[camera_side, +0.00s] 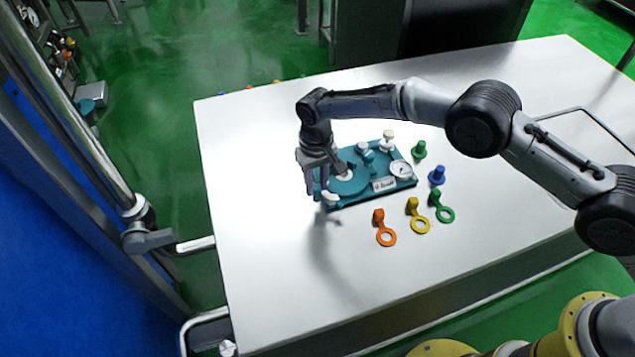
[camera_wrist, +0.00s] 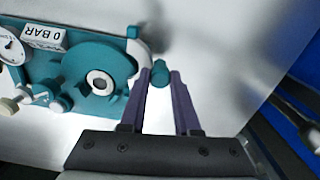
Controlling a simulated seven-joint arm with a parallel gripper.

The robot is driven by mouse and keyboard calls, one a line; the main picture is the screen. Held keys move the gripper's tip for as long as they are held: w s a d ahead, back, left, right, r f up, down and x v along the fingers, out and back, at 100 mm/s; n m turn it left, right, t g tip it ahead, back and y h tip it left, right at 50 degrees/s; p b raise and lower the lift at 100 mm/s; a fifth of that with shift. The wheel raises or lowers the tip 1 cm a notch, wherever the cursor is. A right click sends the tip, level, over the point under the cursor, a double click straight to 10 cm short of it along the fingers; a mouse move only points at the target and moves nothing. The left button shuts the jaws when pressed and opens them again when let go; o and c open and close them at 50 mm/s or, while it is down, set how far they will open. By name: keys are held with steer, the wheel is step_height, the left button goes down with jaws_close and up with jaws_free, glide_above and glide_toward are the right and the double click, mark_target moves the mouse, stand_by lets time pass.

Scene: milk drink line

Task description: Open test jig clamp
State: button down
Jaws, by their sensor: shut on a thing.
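The test jig (camera_side: 400,184) is a teal plate on the white table, with a round teal disc (camera_side: 350,185) that has a pale hub. It also shows at the upper left of the wrist view (camera_wrist: 42,70). At the jig's edge beside the disc is the clamp, with a white curved arm (camera_wrist: 139,50) and a teal cylindrical handle (camera_wrist: 160,74). My gripper (camera_side: 317,194) points down at the jig's left end in the side view. In the wrist view its purple fingers (camera_wrist: 162,76) are shut on the teal handle. The clamp's pivot is not clear.
The jig carries a gauge (camera_side: 401,170), a "0 BAR" display (camera_wrist: 44,38) and white knobs. Orange (camera_side: 386,239), yellow (camera_side: 420,225) and green (camera_side: 445,213) ring-ended pieces lie in front. Green (camera_side: 419,150) and blue (camera_side: 437,176) plugs stand right. The table's left side is clear.

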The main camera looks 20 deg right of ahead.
mark_target(316, 186)
steer(key=shift+r, duration=0.15)
steer(key=c, duration=0.6)
jaws_free()
step_height(316, 186, up, 14)
steer(key=shift+f, duration=0.15)
